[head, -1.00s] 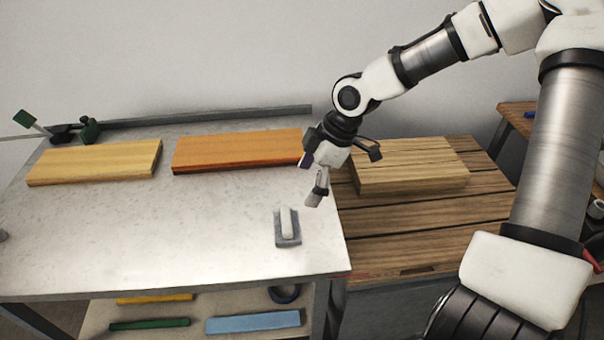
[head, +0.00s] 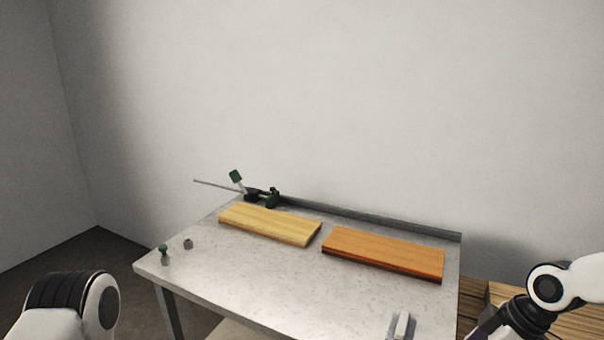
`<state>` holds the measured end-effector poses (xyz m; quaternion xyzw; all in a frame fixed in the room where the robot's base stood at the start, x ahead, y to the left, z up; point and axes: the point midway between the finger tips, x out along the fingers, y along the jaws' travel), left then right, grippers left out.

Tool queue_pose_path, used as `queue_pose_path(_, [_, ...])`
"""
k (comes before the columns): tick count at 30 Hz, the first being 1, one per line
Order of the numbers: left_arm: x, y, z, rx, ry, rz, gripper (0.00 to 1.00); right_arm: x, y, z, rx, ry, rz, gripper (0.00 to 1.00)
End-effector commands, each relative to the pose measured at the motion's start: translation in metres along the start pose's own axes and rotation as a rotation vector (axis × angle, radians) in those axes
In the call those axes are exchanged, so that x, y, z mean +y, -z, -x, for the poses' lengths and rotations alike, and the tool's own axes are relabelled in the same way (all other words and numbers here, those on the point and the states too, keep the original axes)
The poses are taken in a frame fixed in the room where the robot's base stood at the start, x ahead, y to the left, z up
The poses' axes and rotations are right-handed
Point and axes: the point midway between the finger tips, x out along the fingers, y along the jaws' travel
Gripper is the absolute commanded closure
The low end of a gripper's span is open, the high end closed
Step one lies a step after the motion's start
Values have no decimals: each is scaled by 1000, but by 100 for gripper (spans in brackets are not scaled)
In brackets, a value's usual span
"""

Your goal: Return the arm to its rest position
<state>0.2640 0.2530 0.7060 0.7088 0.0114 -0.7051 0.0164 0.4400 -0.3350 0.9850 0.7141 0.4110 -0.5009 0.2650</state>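My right arm comes in at the lower right edge of the head view, over the wooden surface beside the table. Its gripper fingers are cut off by the bottom edge, so whether they are open or shut is hidden. A rounded black and white part of my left arm shows at the lower left. My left gripper is out of view.
The grey table (head: 270,288) bears a pale yellow board (head: 270,225), an orange-brown board (head: 384,253), a green-handled clamp (head: 271,197) and a small grey block with a white bar (head: 402,325). Wooden slats (head: 472,292) lie right of it. The table's middle is clear.

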Motion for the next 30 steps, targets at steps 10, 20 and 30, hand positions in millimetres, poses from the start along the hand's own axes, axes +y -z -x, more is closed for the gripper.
queue_pose_path(10, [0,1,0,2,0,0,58,-43,-50,-70,-237,184,-10,0])
queue_pose_path(20, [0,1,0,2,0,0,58,-152,-107,-166,-483,392,-166,0])
queue_pose_path(30, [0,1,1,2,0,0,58,-241,-142,-247,-554,120,-686,0])
